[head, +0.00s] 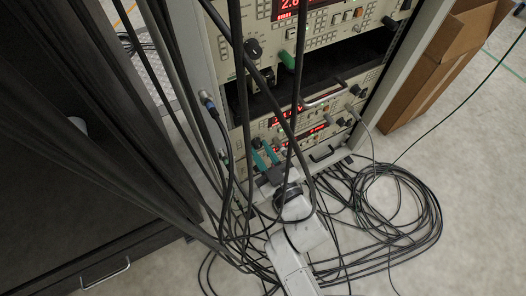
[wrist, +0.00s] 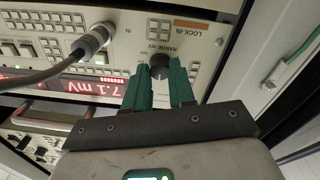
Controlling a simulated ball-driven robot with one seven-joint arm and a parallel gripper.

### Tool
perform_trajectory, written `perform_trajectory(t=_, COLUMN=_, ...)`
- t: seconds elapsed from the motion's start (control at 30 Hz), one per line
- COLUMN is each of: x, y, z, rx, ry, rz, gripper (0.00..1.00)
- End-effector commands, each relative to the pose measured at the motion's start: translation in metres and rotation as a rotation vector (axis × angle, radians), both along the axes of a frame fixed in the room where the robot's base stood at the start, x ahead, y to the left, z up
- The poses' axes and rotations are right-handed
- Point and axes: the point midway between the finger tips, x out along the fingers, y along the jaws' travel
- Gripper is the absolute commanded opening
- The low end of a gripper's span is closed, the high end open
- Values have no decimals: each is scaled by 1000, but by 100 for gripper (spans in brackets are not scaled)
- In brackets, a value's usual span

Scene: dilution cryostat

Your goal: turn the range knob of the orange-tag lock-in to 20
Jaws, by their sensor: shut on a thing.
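The range knob (wrist: 160,66) is a dark round knob under the printed words RANGE MV on a cream panel, seen upside down in the wrist view. Beside that label is an orange LOCK-IN tag (wrist: 191,26). My gripper (wrist: 160,76) has its two green fingers on either side of the knob, shut on it. The knob's pointer and scale are too small or covered to read. The red display (wrist: 90,84) reads 7.1 mV. In the head view my gripper (head: 262,146) reaches the low rack units, and the knob is hidden there.
A cable plug (wrist: 95,40) sticks out of the panel close to the knob. Black cables (head: 235,100) hang in front of the rack, and a coil (head: 410,235) lies on the floor. A cardboard box (head: 440,65) stands right of the rack.

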Motion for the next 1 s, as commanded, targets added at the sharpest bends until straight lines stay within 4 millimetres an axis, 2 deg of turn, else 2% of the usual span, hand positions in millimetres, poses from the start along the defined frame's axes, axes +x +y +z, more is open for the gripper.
perform_trajectory(t=0.23, x=-1, y=0, z=-1, rx=0, ry=2, rz=1, gripper=0)
perform_trajectory(t=0.27, x=-1, y=0, z=-1, rx=0, ry=2, rz=1, gripper=25)
perform_trajectory(t=0.5, x=0, y=0, z=-1, rx=1, ry=2, rz=0, gripper=48)
perform_trajectory(t=0.8, x=-2, y=-1, z=0, rx=1, ry=2, rz=0, gripper=50)
perform_trajectory(t=1.0, x=-23, y=-15, z=2, rx=0, ry=6, rz=-1, gripper=50)
